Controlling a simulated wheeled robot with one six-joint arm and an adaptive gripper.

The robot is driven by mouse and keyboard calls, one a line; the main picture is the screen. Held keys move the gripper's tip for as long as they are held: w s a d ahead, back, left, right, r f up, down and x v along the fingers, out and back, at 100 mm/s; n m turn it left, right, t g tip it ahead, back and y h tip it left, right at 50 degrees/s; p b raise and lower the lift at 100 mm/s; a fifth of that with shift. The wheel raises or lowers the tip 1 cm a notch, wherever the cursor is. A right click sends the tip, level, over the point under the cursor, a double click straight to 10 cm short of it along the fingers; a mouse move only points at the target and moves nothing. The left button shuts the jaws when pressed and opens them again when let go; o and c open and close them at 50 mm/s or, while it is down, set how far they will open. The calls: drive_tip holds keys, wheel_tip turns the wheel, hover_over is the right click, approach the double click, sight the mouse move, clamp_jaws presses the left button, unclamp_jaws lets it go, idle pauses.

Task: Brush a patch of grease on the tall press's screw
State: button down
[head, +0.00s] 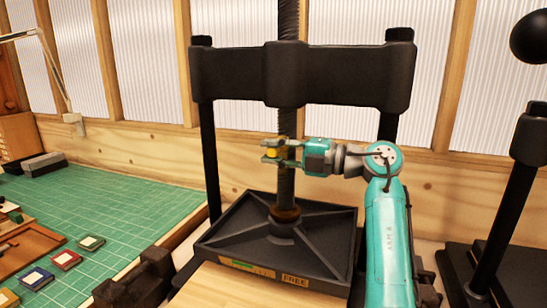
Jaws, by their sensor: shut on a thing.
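The tall black press stands in the middle of the head view, with its dark threaded screw (287,185) running upright through the crossbeam (300,75) to a flat ribbed plate (320,222). My gripper (270,152) is at mid-height of the screw, its fingers reaching leftward across it. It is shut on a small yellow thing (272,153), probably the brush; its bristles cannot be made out. Whether it touches the screw cannot be told. A brownish ring (286,213) shows at the screw's foot. No grease patch can be made out clearly on the screw.
A green cutting mat (130,215) lies at left with small coloured squares (66,260) and a wooden tray (30,245). A second black press (500,220) stands at right. The press's posts (210,160) flank the screw. A label on the plate's front reads "FREE".

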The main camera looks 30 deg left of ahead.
drive_tip(key=shift+r, duration=1.3)
wheel_tip(320, 180, down, 12)
drive_tip(key=shift+f, duration=0.25)
idle(5.5)
